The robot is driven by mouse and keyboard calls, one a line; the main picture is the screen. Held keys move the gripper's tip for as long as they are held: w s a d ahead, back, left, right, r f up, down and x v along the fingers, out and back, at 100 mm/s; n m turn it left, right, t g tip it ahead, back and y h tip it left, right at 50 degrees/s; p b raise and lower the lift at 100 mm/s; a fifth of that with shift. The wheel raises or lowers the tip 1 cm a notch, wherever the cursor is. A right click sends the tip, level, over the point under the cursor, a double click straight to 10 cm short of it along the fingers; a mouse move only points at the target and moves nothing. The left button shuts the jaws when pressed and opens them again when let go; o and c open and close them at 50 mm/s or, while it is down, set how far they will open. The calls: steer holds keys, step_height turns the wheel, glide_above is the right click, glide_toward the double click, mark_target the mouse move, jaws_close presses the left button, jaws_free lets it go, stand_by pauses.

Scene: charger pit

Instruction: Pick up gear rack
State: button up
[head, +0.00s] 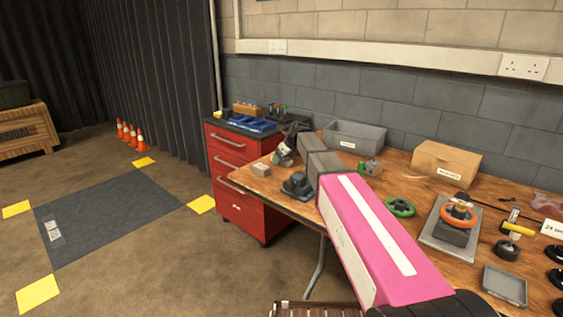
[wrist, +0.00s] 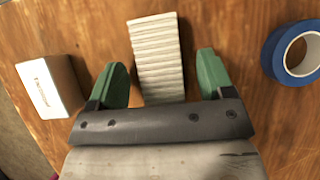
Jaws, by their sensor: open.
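The gear rack (wrist: 158,50) is a pale grey bar with ridges across its top. In the wrist view it lies on the wooden table, pointing away from the palm. My gripper (wrist: 161,66) is open, with one green finger on each side of the rack and a gap on both sides. The rack's near end is hidden by the dark palm edge. How far the fingers are above the table is hard to tell. In the head view my gripper (head: 284,158) is over the table's left end, and I cannot make out the rack there.
A small labelled box (wrist: 50,86) lies left of the left finger; blue tape (wrist: 292,52) lies to the right. In the head view, a dark tool (head: 297,187) sits near the front edge, and a grey bin (head: 354,137) stands behind. A red drawer cabinet (head: 233,190) adjoins the table.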

steer(key=c, duration=1.1)
steer(key=shift+o, duration=0.2)
steer(key=shift+r, duration=0.1)
steer(key=shift+r, duration=0.45)
steer(key=r, duration=0.2)
steer(key=s+r, duration=0.1)
steer(key=shift+s+a+r, duration=0.1)
steer(key=shift+a+r, duration=0.25)
steer(key=s+a+r, duration=0.6)
steer(key=s, duration=0.2)
steer(key=shift+a, duration=0.15)
steer(key=shift+s+r, duration=0.1)
